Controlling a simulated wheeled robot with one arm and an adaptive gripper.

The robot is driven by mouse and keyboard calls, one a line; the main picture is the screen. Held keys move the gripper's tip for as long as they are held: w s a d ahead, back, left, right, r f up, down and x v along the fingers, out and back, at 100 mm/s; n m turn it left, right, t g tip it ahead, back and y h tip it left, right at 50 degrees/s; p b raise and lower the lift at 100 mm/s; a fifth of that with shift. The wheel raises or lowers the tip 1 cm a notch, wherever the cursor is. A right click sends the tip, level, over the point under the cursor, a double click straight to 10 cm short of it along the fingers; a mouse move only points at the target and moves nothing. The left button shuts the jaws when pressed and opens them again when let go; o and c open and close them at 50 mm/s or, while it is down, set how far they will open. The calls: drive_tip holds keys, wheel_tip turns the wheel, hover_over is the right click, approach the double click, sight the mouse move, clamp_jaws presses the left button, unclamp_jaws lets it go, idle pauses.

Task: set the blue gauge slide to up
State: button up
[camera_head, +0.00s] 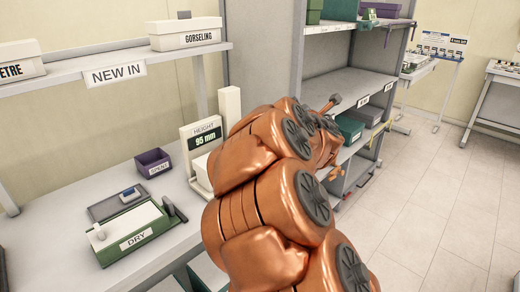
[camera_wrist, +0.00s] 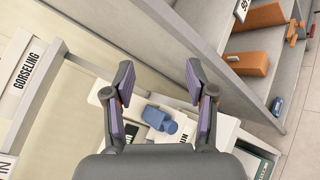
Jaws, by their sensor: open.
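The height gauge (camera_head: 203,148) stands on the table in the head view. It has a white body, a dark display reading "HEIGHT 95 mm" and a pale column; my copper-coloured arm covers its right side. The blue gauge slide is not visible in the head view. In the wrist view a blue block (camera_wrist: 158,119), seemingly the gauge slide, shows on a white part beside a dark display. My gripper (camera_wrist: 159,78) is open and empty, with its fingers apart on either side of the view to the block. No contact shows. I cannot tell the slide's setting.
A shelf with the GORSELING box (camera_head: 185,34) runs above the table. A purple bin (camera_head: 153,162) and a green-and-white DRY unit (camera_head: 134,231) stand left of the gauge. A grey shelving unit (camera_head: 350,85) stands behind my arm.

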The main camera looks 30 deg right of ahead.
drive_tip(key=w+a+f+n+t+y+b, duration=0.2)
drive_tip(key=a+f+n+y, duration=0.1)
drive_tip(key=f+n+y, duration=0.5)
drive_tip(key=w+a+f+n+t+y+b, duration=0.1)
drive_tip(key=a+f+n+y+b, duration=0.15)
drive_tip(key=f+n+y, duration=0.55)
drive_tip(key=shift+w+a+r+n+h+p, duration=0.35)
drive_tip(key=shift+w+h, duration=0.2)
drive_tip(key=shift+w, duration=0.7)
drive_tip(key=shift+w+a+r+n+h+p, duration=0.1)
drive_tip(key=shift+w+a+r+n+h, duration=0.3)
drive_tip(key=shift+w, duration=0.9)
drive_tip(key=shift+w+a+r+n+h+p, duration=0.15)
drive_tip(key=shift+w+a+n+h+p, duration=0.2)
drive_tip(key=shift+w+h, duration=0.65)
drive_tip(key=shift+w+a+y, duration=0.1)
drive_tip(key=shift+w+y, duration=0.15)
drive_tip(key=shift+c, duration=0.2)
clamp_jaws()
